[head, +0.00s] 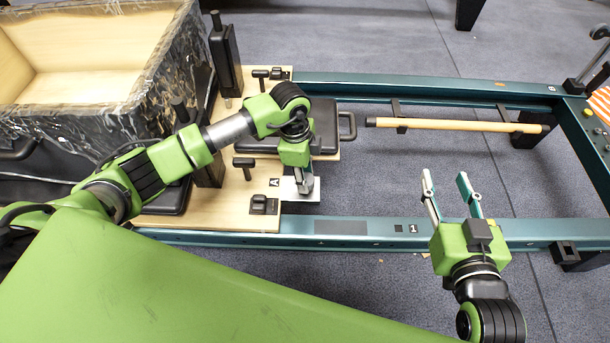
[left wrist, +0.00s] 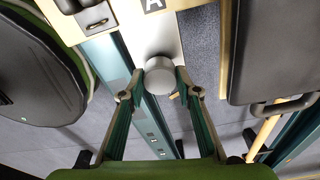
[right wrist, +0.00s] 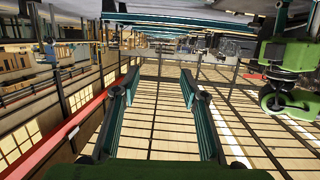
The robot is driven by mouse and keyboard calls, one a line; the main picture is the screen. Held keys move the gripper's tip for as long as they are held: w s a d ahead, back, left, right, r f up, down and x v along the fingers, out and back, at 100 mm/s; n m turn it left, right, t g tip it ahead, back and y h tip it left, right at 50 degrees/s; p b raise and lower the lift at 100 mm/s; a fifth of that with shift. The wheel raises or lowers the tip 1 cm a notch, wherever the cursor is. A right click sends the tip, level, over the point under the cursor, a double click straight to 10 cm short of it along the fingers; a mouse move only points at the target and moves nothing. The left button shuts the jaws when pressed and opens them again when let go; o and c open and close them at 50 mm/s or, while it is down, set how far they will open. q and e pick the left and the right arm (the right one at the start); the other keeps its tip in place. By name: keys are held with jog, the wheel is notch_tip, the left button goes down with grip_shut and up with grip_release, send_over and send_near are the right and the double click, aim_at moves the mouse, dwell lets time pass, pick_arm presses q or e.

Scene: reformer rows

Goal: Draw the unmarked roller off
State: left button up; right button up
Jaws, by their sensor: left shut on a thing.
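I see no mark on that end. A white flat piece (head: 290,190) lies under the gripper in the head view, where the roller itself is mostly hidden. My right gripper (head: 446,182) is open and empty above the frame's near rail; it also shows open in the right wrist view (right wrist: 158,92).
The teal reformer frame (head: 355,228) runs across the floor. A wooden bar (head: 450,125) with dark ends spans its right part. A black padded block (head: 327,125) with a handle sits behind my left gripper. A wood-lined crate (head: 90,90) stands at left. The frame's middle is open floor.

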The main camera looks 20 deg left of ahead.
pick_arm(q)
jog(key=shift+r+p, duration=0.4)
jog(key=shift+r, duration=0.05)
jog(key=shift+r+p, duration=0.3)
jog(key=shift+r, duration=0.25)
jog(key=shift+r+p, duration=0.35)
jog(key=shift+p, duration=0.25)
jog(key=shift+r+p, duration=0.3)
jog(key=shift+r, duration=0.2)
pick_arm(e)
jog(key=s+d+f+g+h, duration=0.1)
jog(key=s+d+f+g, duration=0.2)
jog(key=s+f+g, duration=0.2)
jog(key=s+d+f+g+h, duration=0.1)
jog(key=s+d+f+g, duration=0.1)
jog(key=s+f+g, duration=0.3)
jog(key=shift+s+d+f+m+h, duration=0.35)
jog(key=shift+s+f, duration=1.5)
jog(key=shift+s, duration=0.7)
